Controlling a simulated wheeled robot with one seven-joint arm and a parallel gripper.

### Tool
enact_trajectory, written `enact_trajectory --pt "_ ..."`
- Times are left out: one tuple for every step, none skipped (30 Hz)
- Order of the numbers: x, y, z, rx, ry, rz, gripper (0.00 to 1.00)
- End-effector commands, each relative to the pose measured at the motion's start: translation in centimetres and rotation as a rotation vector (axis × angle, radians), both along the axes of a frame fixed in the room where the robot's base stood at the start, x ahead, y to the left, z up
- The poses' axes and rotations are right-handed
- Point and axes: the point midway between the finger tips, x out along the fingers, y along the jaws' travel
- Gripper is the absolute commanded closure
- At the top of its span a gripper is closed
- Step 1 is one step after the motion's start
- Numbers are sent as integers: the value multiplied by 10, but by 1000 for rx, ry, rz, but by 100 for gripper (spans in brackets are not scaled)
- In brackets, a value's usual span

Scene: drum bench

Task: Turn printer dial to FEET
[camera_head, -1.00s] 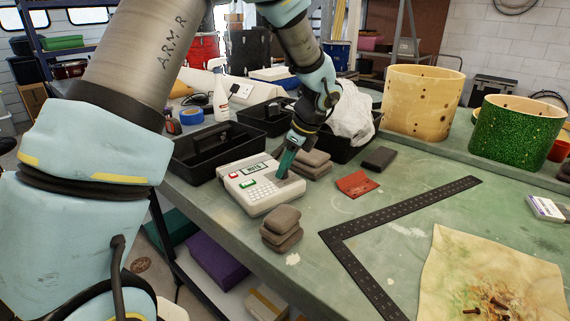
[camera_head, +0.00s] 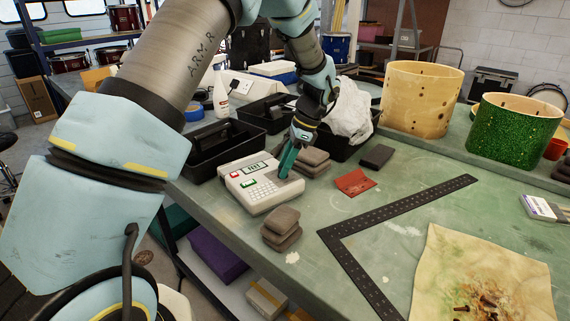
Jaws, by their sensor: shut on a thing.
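The printer (camera_head: 262,190) is a pale box with a keypad, a red and a green button, and a small display near its back edge. It sits near the bench's left edge. The display (camera_head: 254,169) carries a short word that seems to read FEET, but it is very small. My gripper (camera_head: 287,174) points down at the printer's right back part, its teal fingers shut on the dial there. The fingers hide the dial, so its pointer does not show.
Grey-brown pads are stacked in front of the printer (camera_head: 281,228) and behind it (camera_head: 315,160). Black trays (camera_head: 208,158) stand behind to the left.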

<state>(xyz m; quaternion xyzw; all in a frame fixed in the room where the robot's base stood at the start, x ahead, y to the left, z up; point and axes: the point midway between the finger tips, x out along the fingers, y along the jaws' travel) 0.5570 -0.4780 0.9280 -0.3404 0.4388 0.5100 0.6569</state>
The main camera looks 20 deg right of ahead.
Motion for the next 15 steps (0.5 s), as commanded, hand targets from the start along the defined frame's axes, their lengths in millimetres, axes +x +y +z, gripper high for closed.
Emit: enact_trajectory --pt "0 0 0 -1 0 4 100" --pt "0 0 0 -1 0 5 100" --pt "0 0 0 -1 0 6 100" --pt "0 0 0 -1 0 8 100" --pt "0 -1 0 -1 0 8 100" --pt "0 -1 0 -1 0 8 100" --pt "0 -1 0 -1 0 8 100" --pt "0 -1 0 -1 -1 7 100" --pt "0 -1 0 -1 0 6 100" --pt "0 -1 0 -1 0 6 100" --pt "0 -1 0 -1 0 6 100" --pt "0 0 0 -1 0 6 100" --pt "0 -1 0 -1 0 6 61" --pt "0 -1 0 -1 0 6 57" --pt "0 -1 0 -1 0 6 53"
